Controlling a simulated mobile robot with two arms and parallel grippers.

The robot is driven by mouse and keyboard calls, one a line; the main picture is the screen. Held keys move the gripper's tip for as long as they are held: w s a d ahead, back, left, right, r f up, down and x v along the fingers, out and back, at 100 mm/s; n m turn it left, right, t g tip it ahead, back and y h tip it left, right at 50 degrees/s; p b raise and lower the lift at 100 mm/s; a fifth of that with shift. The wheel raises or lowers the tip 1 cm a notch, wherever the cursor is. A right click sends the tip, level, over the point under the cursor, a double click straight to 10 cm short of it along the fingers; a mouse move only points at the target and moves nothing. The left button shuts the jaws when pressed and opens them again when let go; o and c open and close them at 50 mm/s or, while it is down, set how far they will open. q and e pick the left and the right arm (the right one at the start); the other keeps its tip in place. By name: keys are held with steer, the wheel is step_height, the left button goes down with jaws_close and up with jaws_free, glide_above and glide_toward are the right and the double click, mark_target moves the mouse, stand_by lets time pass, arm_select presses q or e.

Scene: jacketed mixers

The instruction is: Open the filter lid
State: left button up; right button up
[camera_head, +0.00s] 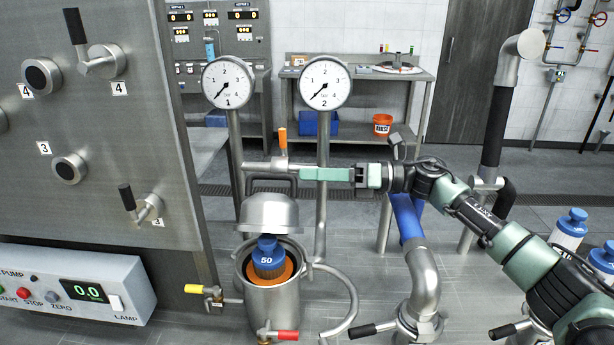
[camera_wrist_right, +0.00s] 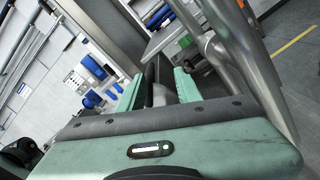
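The filter (camera_head: 272,297) is a steel pot at the lower middle of the head view. Its domed steel lid (camera_head: 268,213), with a dark handle (camera_head: 270,178) on top, stands clear of the mouth, above the back rim. The mouth is uncovered and shows a blue cartridge marked 50 (camera_head: 268,258) in an orange ring. My right gripper (camera_head: 304,174) reaches in from the right, its tips close beside the handle's right end. In the right wrist view its fingers (camera_wrist_right: 158,88) are apart; whether they touch the handle is unclear. My left gripper is not in view.
Two gauges on posts (camera_head: 228,84) (camera_head: 325,84) stand behind the filter. A yellow-handled valve (camera_head: 205,290) and a red-handled valve (camera_head: 278,335) are on the pot. A steel pipe (camera_head: 420,280) rises to the right. The control panel (camera_head: 85,130) closes off the left.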

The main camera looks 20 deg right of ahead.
steer(key=b+v, duration=0.2)
steer(key=v, duration=0.5)
steer(key=shift+d+b, duration=0.2)
steer(key=shift+b, duration=0.1)
stand_by(0.4)
stand_by(0.4)
